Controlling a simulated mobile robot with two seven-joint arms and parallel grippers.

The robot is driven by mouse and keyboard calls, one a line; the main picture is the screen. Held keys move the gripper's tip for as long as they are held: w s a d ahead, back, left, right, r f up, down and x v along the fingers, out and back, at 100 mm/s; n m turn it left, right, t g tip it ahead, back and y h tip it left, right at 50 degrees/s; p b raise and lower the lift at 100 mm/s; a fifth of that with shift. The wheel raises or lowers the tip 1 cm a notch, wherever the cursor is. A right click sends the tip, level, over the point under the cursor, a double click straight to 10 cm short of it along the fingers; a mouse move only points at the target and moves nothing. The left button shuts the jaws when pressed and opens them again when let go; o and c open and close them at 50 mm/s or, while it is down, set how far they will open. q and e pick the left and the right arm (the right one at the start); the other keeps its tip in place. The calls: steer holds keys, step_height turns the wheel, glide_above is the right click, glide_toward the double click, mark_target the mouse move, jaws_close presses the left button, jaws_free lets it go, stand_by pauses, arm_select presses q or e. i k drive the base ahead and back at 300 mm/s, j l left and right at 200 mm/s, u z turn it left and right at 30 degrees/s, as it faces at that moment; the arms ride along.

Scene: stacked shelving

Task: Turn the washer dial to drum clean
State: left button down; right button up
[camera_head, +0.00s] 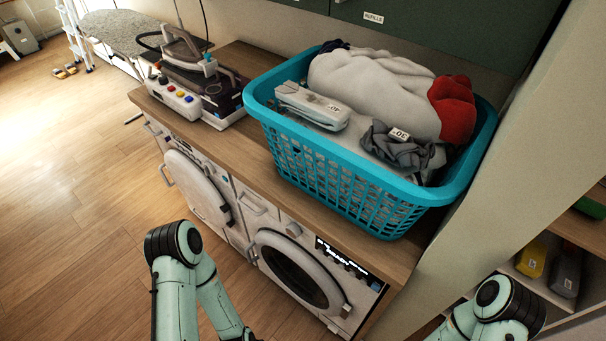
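Two white front-loading machines stand under a wooden counter. The right machine (258,237) has a round dark door (295,272), which looks closed. A small round grey dial (293,229) sits on its upper front, left of a dark display strip (342,258). The dial's markings are too small to read. The left machine's round door (200,190) appears swung partly outward. My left arm shows at the bottom, in front of the machines, and my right arm shows at the bottom right. Both grippers are outside the view.
A turquoise laundry basket (335,170) full of clothes stands on the counter (246,146), near its front edge. A steam iron station (190,85) stands left of it. A pale partition (500,170) closes the right side. The wooden floor (90,190) at left is largely clear.

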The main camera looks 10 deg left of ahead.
mark_target(293, 229)
steer(key=k+j+u, duration=0.15)
steer(key=u, duration=0.25)
steer(key=k+j+u, duration=0.2)
steer(key=u, duration=0.2)
steer(key=j, duration=0.05)
